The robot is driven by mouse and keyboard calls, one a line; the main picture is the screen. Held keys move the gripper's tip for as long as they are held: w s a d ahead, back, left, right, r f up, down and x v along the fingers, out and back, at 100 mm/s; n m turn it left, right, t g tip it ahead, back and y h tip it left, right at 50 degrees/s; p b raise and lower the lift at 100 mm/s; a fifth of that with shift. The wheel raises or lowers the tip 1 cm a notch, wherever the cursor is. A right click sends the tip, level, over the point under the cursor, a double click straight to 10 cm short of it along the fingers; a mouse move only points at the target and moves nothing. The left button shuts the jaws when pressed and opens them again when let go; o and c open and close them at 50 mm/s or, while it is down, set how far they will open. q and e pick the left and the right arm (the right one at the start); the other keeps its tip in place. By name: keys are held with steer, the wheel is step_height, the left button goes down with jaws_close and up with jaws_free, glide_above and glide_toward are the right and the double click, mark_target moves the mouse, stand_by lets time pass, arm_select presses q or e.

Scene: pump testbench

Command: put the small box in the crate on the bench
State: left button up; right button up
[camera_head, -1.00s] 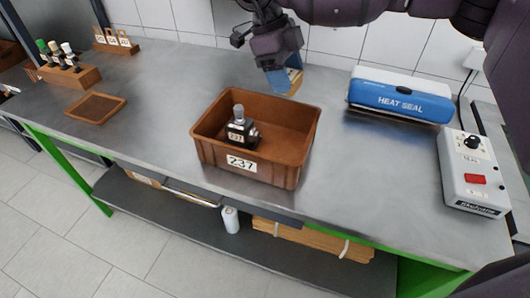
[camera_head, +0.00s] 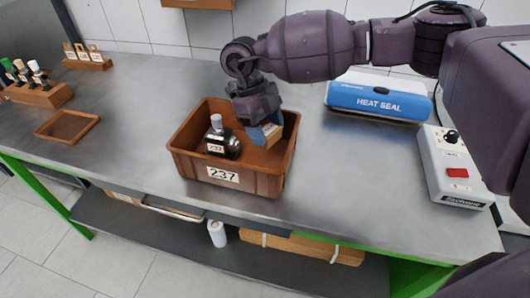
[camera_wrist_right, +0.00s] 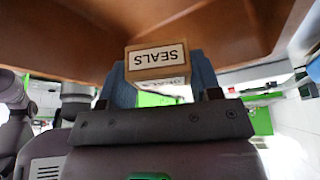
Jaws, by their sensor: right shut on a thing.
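My right gripper (camera_head: 266,130) is over the right part of the crate, shut on the small box (camera_head: 271,137). In the right wrist view the small box (camera_wrist_right: 157,62) shows a SEALS label between the blue fingers (camera_wrist_right: 160,88), with the crate's brown wall (camera_wrist_right: 200,30) close by. I cannot tell whether the box touches the crate floor. My left gripper is not in view.
A blue and white heat sealer (camera_head: 378,98) and a grey control box with a red switch (camera_head: 452,165) stand on the right. A small brown tray (camera_head: 68,128) and wooden racks (camera_head: 40,95) are at the left. The bench in front of the crate is clear.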

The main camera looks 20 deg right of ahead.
mark_target(270, 164)
steer(key=shift+f, duration=1.35)
step_height(270, 164, down, 5)
steer(key=shift+r+b, duration=0.1)
steer(key=shift+b, duration=0.45)
steer(key=shift+f, duration=0.25)
steer(key=shift+r, duration=0.1)
steer(key=o, duration=0.8)
steer(key=shift+o, duration=0.6)
steer(key=v, duration=1.2)
steer(key=shift+p, duration=0.4)
